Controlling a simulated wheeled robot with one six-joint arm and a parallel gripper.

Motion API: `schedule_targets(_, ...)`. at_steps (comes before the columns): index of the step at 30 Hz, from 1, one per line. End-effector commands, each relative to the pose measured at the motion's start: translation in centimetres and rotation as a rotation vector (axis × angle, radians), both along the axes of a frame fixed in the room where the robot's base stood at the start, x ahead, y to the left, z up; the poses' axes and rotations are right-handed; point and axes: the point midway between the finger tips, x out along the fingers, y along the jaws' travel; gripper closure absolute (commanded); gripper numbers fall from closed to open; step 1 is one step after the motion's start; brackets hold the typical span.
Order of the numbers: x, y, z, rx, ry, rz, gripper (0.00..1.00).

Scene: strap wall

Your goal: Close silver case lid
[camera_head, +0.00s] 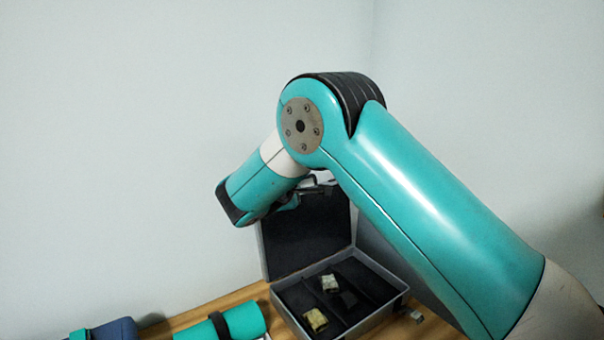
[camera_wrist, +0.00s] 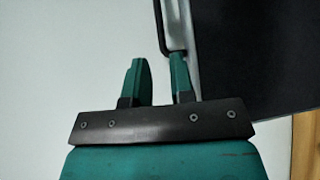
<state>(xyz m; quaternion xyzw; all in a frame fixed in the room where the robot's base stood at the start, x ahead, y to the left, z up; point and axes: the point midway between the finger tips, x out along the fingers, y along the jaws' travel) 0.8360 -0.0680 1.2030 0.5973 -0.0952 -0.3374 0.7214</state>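The silver case (camera_head: 352,331) stands open on the wooden table, its dark-lined lid (camera_head: 300,235) raised about upright behind the tray. In the wrist view the lid (camera_wrist: 255,50) fills the upper right, with its silver rim (camera_wrist: 183,30) and a dark handle-like bar (camera_wrist: 160,25) on its outer side. My gripper (camera_wrist: 157,68) is open and empty, its green fingers apart just below the bar. The right finger overlaps the rim in the picture; I cannot tell whether it touches. In the head view my arm hides the lid's upper part and most of the gripper.
The case holds dividers and small yellowish items (camera_head: 315,320), (camera_head: 330,283). A teal roll with a black strap (camera_head: 245,321) and a blue strapped item (camera_head: 115,329) lie to the left on the wooden table (camera_head: 185,318). A pale wall stands close behind.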

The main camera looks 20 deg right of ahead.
Motion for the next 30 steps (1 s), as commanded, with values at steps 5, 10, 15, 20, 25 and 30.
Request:
schedule_targets(5,3.0,-2.6,-0.8,0.001,0.002,-0.004,0.78)
schedule_targets(10,5.4,-4.4,-1.6,0.001,-0.001,-0.003,0.78)
schedule_targets(15,6.6,-5.3,-2.3,0.001,0.0,-0.001,0.78)
schedule_targets(20,7.0,-5.5,-2.4,0.001,-0.001,0.001,0.78)
schedule_targets(25,7.0,-5.5,-2.5,0.002,0.0,0.0,0.78)
schedule_targets(30,7.0,-5.5,-2.5,0.002,0.0,0.0,1.0)
